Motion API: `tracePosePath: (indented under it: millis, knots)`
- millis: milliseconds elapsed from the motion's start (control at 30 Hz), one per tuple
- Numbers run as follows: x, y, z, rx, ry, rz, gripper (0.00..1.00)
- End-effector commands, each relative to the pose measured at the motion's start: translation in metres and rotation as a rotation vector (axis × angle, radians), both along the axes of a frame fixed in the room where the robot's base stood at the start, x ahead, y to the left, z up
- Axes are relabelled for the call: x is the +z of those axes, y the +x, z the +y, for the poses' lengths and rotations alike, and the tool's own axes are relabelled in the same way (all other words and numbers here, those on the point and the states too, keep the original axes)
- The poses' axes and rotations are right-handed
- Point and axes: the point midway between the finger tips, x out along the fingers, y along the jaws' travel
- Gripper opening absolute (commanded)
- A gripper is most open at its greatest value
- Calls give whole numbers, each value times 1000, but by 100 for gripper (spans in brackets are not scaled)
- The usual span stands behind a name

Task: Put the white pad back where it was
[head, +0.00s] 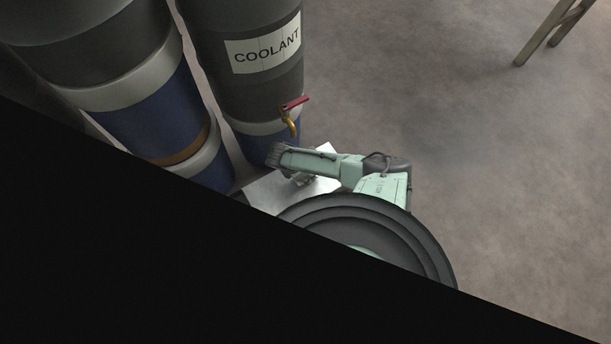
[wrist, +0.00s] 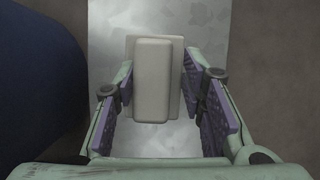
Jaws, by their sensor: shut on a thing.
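The white pad (wrist: 152,90) shows in the wrist view as a pale, rounded upright block in front of a wider pale square piece. I cannot tell whether that square piece is part of the pad. My gripper (wrist: 158,68) has its two purple-lined fingers on either side of the pad and is shut on it. A shiny metal plate (wrist: 110,25) lies behind the pad; I cannot tell whether the pad touches it. In the head view my green arm reaches over the same plate (head: 262,193), and the pad is hidden there.
A dark drum labelled COOLANT (head: 240,88) with a red-handled brass tap (head: 290,114) stands close beyond my gripper. Another drum with blue and grey bands (head: 160,115) stands left of it. Open floor (head: 450,150) lies to the right, with wooden legs (head: 548,35) far right.

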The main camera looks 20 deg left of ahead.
Motion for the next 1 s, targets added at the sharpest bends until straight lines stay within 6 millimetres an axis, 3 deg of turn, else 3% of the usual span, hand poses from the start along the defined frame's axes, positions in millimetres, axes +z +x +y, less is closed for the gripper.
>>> tracePosePath:
  millis: [33, 133, 567, 600, 867, 1000]
  knots:
    - [-13, -4, 1, 3, -2, 5, 2]
    - [-24, -4, 1, 1, 1, 4, 2]
    - [-30, -4, 1, 1, 1, 4, 2]
    - [-29, -4, 1, 1, 1, 4, 39]
    - [-29, -4, 1, 1, 1, 4, 56]
    - [-28, -4, 1, 1, 1, 4, 57]
